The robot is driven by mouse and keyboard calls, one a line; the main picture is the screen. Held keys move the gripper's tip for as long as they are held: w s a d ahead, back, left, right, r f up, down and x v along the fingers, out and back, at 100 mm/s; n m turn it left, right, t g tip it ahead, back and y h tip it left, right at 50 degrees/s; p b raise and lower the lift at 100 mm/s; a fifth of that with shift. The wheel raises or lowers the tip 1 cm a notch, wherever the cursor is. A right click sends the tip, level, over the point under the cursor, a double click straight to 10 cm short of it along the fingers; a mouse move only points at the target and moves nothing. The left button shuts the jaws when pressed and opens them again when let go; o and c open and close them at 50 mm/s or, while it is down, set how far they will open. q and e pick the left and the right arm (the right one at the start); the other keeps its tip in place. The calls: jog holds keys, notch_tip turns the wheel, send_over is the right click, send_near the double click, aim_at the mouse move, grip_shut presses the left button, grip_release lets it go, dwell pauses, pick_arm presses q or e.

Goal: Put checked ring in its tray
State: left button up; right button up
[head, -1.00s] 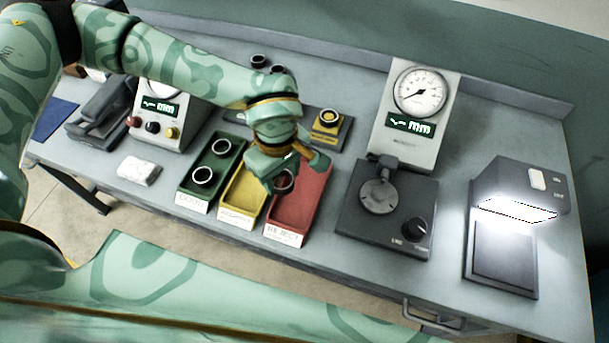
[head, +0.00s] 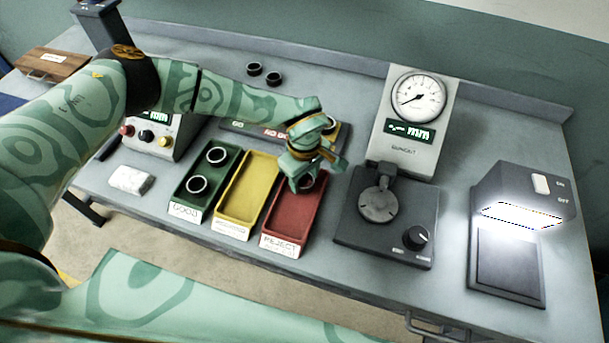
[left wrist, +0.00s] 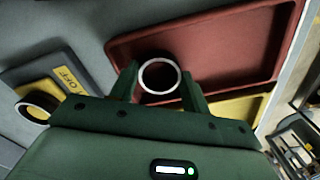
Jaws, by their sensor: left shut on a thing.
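My left gripper (head: 306,181) is shut on a dark ring (left wrist: 160,77) with a bright rim. The ring shows between the two fingers in the left wrist view, over the red tray (left wrist: 230,55). In the head view the gripper is at the far end of the red tray (head: 288,222), labelled REJECT; whether the ring touches its floor I cannot tell. The green tray (head: 181,196), labelled GOOD, holds two dark rings (head: 197,185). The yellow tray (head: 244,192) between them is empty. My right gripper is not in view.
A dial gauge (head: 415,105) with a dark base (head: 385,235) stands right of the trays, and a lit lamp unit (head: 521,200) further right. Two dark rings (head: 273,79) lie at the back. Another ring (left wrist: 37,105) sits on a yellow-marked stand. A white block (head: 130,180) lies left.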

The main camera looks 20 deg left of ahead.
pick_arm(q)
jog(key=shift+f, duration=0.15)
jog(key=o, duration=0.9)
jog(key=shift+c, duration=0.2)
jog(key=shift+r, duration=0.3)
notch_tip(320, 180, up, 12)
jog(key=p, duration=0.1)
jog(key=shift+f, duration=0.15)
